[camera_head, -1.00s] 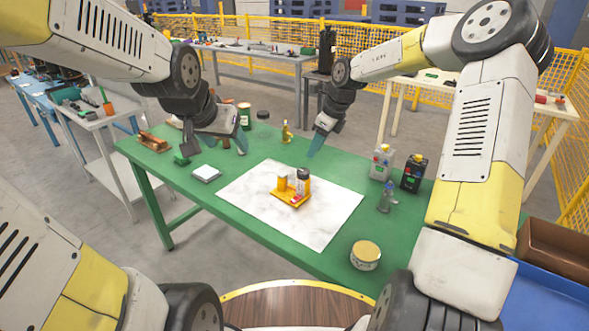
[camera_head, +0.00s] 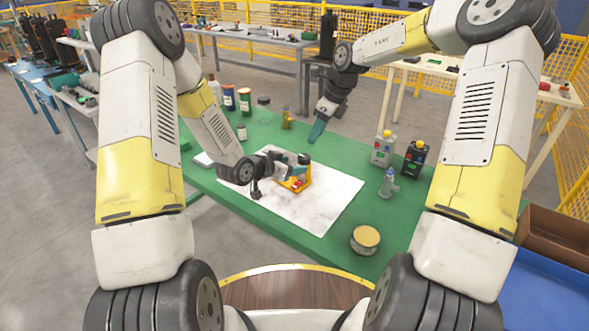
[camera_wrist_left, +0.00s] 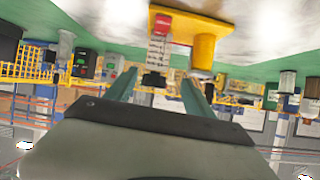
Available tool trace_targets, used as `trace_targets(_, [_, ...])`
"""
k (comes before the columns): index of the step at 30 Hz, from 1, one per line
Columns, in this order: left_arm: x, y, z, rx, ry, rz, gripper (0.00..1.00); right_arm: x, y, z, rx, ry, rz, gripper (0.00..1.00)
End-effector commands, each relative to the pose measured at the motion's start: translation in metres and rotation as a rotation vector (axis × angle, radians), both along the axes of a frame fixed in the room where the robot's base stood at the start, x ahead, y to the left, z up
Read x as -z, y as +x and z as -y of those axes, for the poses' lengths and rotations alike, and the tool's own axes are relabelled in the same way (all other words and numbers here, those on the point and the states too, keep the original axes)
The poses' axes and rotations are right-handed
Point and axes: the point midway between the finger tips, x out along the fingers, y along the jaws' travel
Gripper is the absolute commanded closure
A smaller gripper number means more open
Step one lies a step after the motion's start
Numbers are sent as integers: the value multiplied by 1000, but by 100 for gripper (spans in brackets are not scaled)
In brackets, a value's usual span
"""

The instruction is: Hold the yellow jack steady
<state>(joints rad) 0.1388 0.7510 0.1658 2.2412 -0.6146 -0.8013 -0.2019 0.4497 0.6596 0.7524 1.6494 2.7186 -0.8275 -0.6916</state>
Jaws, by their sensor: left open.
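The yellow jack (camera_head: 296,184) stands on a white marbled sheet on the green table, partly hidden by my left gripper (camera_head: 291,163). In the left wrist view, which is upside down, the jack (camera_wrist_left: 204,48) shows its yellow base, a yellow cylinder and a pale cylinder with a red part and a black cap. My left gripper (camera_wrist_left: 158,90) is open there, its two teal fingers apart. The pale cylinder's black cap shows between them. I cannot tell whether either finger touches. My right gripper (camera_head: 317,130) is over the table's back part, apart from the jack; its jaw opening is unclear.
A round tin (camera_head: 365,240) is at the front right. Several cans and a brass-coloured item (camera_head: 287,120) are at the back. The sheet's front part (camera_head: 310,218) is clear.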

Motion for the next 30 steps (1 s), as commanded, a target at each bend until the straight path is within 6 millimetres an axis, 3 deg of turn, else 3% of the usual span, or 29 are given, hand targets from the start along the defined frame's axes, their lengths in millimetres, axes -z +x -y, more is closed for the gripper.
trace_targets(3, [14, 0, 9, 13, -50, 18, 38, 0, 0, 0, 0, 0, 0, 64])
trace_targets(8, [19, 5, 12, 9, -88, 41, 38, 0, 0, 0, 0, 0, 0, 64])
trace_targets(21, [41, 48, 48, 8, -93, 44, 38, 0, 0, 0, 0, 0, 0, 64])
trace_targets(30, [47, 60, 57, 7, -91, 42, 38, 0, 0, 0, 0, 0, 0, 64])
